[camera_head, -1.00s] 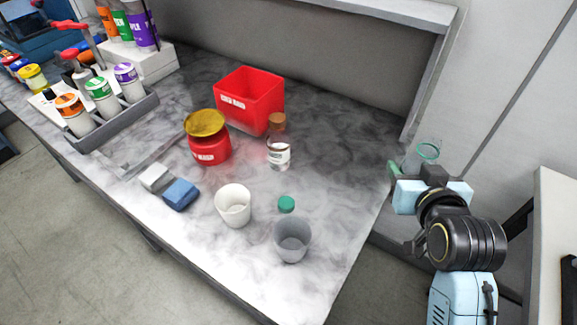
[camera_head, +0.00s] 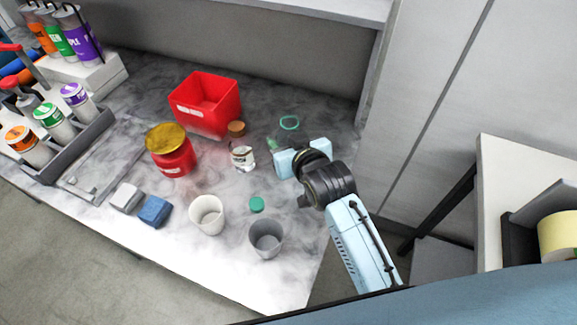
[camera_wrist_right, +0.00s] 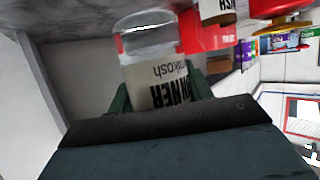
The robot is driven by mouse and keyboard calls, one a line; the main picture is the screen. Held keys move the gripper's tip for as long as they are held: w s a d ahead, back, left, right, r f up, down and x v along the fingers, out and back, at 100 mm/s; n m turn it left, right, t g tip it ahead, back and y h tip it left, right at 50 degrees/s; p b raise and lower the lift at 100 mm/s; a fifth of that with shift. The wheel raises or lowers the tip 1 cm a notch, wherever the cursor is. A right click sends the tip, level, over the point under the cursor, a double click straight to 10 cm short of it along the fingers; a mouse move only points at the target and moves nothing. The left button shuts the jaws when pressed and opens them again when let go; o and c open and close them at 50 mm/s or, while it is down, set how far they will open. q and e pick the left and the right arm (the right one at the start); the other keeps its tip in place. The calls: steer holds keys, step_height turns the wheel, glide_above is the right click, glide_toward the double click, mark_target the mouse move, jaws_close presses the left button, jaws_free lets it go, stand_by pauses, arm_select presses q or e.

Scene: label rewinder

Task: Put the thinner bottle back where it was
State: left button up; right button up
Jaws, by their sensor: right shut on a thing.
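The thinner bottle (camera_head: 282,137) is clear glass with a green ring at its uncapped mouth. My right gripper (camera_head: 283,153) is shut on it at the right back of the table, right of a brown-capped bottle. I cannot tell whether its base touches the tabletop. In the right wrist view the thinner bottle (camera_wrist_right: 153,62) stands between the fingers of the right gripper (camera_wrist_right: 160,97), its printed label partly hidden by the gripper. A loose green cap (camera_head: 257,204) lies on the table. My left gripper is not in view.
The brown-capped bottle (camera_head: 242,157) stands near a red bin (camera_head: 208,112) and a red jar (camera_head: 172,158). A white cup (camera_head: 207,222) and grey cup (camera_head: 266,242) stand in front, with white and blue blocks (camera_head: 154,211) to their left. A wall panel rises behind.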

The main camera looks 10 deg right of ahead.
step_height(320, 180, down, 8)
steer(key=shift+r+b, duration=0.25)
steer(key=shift+b, duration=0.15)
steer(key=o, duration=1.1)
steer(key=shift+f, duration=0.15)
steer(key=shift+c, duration=0.2)
steer(key=shift+r, duration=0.2)
steer(key=v, duration=1.2)
steer(key=shift+p, duration=0.45)
